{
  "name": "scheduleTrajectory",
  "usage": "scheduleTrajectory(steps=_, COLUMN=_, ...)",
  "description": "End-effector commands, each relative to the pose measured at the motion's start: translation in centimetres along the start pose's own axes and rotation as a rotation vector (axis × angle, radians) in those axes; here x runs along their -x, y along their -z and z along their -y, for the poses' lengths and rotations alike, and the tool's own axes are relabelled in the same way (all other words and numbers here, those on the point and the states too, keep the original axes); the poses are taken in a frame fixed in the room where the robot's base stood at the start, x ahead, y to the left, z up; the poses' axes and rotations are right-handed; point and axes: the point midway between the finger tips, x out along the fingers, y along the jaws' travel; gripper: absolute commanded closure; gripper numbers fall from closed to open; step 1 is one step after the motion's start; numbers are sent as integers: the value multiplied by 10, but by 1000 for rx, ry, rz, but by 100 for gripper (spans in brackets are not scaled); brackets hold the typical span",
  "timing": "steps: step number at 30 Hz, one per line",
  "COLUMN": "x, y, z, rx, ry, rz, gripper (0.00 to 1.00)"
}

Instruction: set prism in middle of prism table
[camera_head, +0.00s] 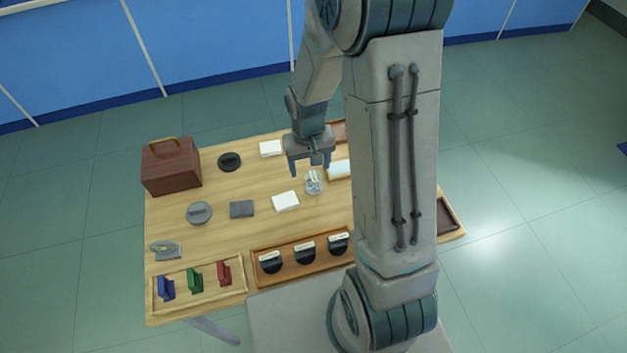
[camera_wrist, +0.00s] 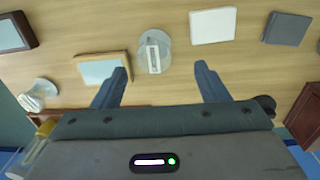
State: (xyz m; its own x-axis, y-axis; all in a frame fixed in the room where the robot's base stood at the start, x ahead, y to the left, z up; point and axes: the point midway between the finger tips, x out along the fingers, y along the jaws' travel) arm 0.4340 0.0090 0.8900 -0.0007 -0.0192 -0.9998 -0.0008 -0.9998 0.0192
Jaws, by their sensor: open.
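A small pale, partly see-through piece (camera_head: 313,182), which looks like the prism, stands among the flat items at the middle right of the wooden table. In the wrist view it shows as a whitish upright block (camera_wrist: 153,58) on or in a round grey base; I cannot tell whether this base is the prism table. My gripper (camera_head: 310,170) is open and empty above and just behind it, fingers pointing down. In the wrist view the piece lies ahead of the gap between my fingertips (camera_wrist: 162,72), nearer the left finger. A grey round disc (camera_head: 199,213) lies farther left.
A brown case (camera_head: 171,166) and black disc (camera_head: 229,161) are at the back left. White pads (camera_head: 285,201), a grey block (camera_head: 241,209) and a light-blue framed plate (camera_wrist: 102,70) lie nearby. Front trays hold coloured pieces (camera_head: 194,280) and labelled black pieces (camera_head: 304,254). My arm hides the table's right part.

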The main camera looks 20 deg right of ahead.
Motion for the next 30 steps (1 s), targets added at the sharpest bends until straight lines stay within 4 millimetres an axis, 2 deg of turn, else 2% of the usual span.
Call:
scheduleTrajectory(steps=8, x=-15, y=-1, z=-3, rx=-1, ry=0, rz=3, gripper=32)
scheduleTrajectory(steps=18, x=-53, y=-1, z=-8, rx=1, ry=0, rz=1, gripper=32)
scheduleTrajectory(steps=28, x=-58, y=0, z=-8, rx=1, ry=0, rz=-1, gripper=32)
scheduleTrajectory(steps=29, x=-58, y=0, z=-8, rx=1, ry=0, rz=-1, gripper=35)
scheduleTrajectory(steps=30, x=-58, y=0, z=-8, rx=1, ry=0, rz=-1, gripper=46)
